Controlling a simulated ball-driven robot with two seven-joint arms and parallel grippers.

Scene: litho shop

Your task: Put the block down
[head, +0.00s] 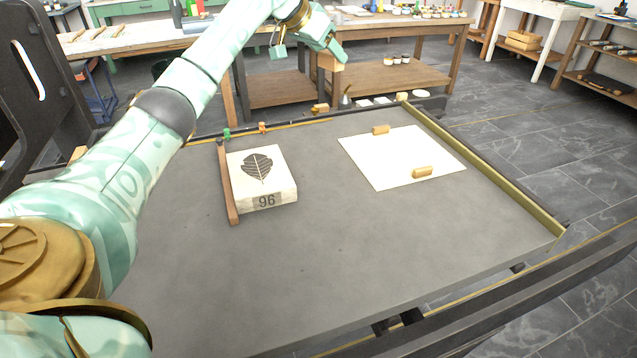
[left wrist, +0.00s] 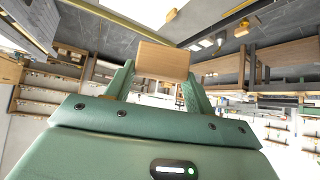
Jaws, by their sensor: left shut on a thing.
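A plain wooden block (left wrist: 162,62) is held between the two green fingers of my left gripper (left wrist: 158,84) in the left wrist view. In the head view my left gripper (head: 326,52) is at the top middle, raised beyond the far edge of the grey table (head: 300,270). The block (head: 331,63) shows there as a small tan shape under the fingers, partly hidden by them. My right gripper is in neither view.
A pale stone (head: 278,180) marked 96 with a leaf print lies on the grey table beside a wooden bar (head: 228,185). A white sheet (head: 400,160) carries two small wooden pieces. The table's front and middle are clear. A wooden bench (head: 385,75) stands behind.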

